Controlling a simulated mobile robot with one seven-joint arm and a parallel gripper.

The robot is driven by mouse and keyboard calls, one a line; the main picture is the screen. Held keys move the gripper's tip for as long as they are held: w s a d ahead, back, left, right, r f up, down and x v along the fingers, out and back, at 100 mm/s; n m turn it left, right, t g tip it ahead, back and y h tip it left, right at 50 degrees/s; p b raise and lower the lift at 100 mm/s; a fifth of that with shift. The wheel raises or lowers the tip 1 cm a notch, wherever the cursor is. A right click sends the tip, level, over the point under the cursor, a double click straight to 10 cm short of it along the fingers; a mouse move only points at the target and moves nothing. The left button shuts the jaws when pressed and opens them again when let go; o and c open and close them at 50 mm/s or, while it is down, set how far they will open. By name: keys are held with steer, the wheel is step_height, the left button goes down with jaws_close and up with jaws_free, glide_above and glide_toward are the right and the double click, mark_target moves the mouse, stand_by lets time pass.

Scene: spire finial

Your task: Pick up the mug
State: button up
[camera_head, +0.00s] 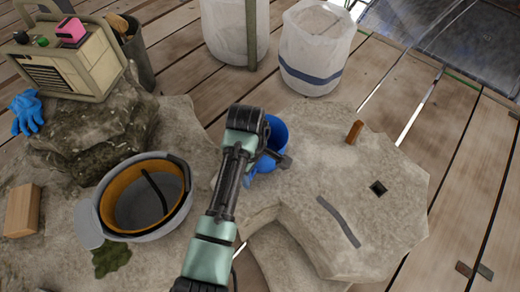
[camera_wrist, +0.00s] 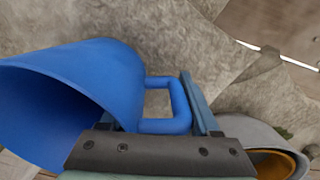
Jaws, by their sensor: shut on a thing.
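The blue mug (camera_head: 276,132) is beside the left edge of the large pale stone slab, partly hidden behind my arm in the head view. In the wrist view the mug (camera_wrist: 75,95) lies tilted, its open mouth toward the lower left and its handle (camera_wrist: 178,105) to the right. My gripper (camera_head: 272,158) is at the mug; in the wrist view its fingers (camera_wrist: 165,118) stand either side of the handle and are shut on it. Whether the mug touches the stone is hard to tell.
The stone slab (camera_head: 350,205) holds a brown peg (camera_head: 354,131), a dark square hole (camera_head: 378,188) and a grey strip (camera_head: 338,221). An upturned hard hat (camera_head: 145,197) lies left of my arm. A generator-like box (camera_head: 65,60) sits on rock at the left.

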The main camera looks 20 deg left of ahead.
jaws_close()
steer(key=shift+r, duration=0.1)
steer(key=shift+r+p, duration=3.2)
steer(key=shift+r, duration=1.65)
